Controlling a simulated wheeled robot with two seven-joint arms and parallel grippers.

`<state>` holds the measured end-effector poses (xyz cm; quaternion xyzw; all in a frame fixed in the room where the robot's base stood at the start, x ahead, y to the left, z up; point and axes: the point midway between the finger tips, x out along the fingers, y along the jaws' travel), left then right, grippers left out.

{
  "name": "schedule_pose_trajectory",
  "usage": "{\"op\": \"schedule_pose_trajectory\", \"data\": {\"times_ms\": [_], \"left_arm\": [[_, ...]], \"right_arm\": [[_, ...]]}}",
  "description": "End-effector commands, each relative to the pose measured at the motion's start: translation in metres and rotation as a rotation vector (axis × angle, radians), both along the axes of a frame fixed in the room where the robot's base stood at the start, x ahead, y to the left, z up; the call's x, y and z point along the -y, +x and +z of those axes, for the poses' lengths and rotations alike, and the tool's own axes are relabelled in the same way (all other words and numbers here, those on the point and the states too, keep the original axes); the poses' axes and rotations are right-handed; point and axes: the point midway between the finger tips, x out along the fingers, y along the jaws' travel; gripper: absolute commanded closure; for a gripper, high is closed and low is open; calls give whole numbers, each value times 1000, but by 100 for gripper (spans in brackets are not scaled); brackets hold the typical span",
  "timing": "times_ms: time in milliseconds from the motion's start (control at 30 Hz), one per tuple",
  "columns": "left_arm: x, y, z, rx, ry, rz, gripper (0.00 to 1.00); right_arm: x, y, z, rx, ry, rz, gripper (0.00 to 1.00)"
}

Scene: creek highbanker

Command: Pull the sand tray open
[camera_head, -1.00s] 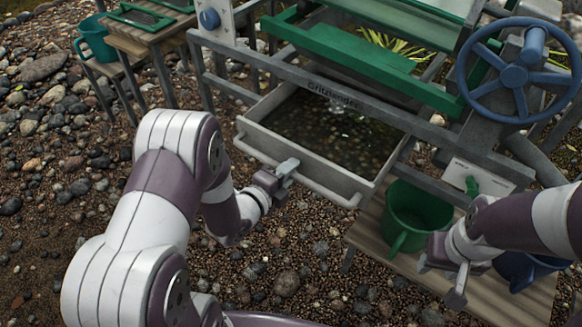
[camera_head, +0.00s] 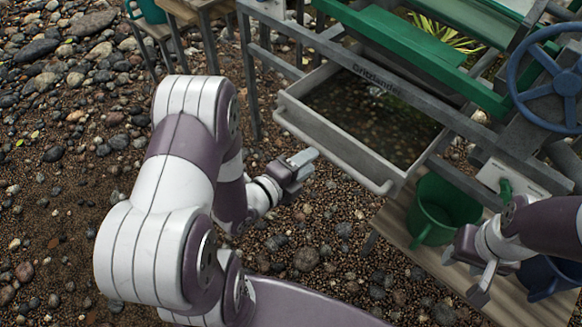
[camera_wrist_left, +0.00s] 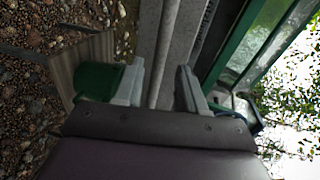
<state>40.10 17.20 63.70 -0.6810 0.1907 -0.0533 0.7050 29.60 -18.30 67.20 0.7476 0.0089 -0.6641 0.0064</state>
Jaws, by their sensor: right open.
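The grey sand tray (camera_head: 345,150) sits in the stand's frame under the word Gritzlander, with dark wet gravel and water inside. It sticks out at the front, and a round grey bar handle (camera_head: 335,156) runs along its front. My left gripper (camera_head: 304,163) is just in front of the bar, left of its middle. In the left wrist view its fingers (camera_wrist_left: 160,88) are apart, with the bar (camera_wrist_left: 163,55) lined up between them; contact cannot be told. My right gripper (camera_head: 466,277) is open and empty, below the green mug (camera_head: 443,212).
The green mug stands on a wooden bench (camera_head: 405,232) right of the tray, with a blue mug (camera_head: 545,278) further right. A blue wheel (camera_head: 560,82) is at the upper right. Pebbly ground (camera_head: 330,255) in front of the tray is clear.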

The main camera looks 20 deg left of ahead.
Motion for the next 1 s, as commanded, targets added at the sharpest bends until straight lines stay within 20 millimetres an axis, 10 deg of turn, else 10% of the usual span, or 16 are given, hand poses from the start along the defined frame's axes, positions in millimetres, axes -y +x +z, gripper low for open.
{"op": "schedule_pose_trajectory", "data": {"times_ms": [300, 1000], "left_arm": [[-20, -54, 12, 0, 1, 4, 60], [-25, -51, 8, -72, -14, 12, 60]], "right_arm": [[0, 0, 15, 0, 0, 0, 53], [0, 0, 15, 0, 0, 0, 53]]}}
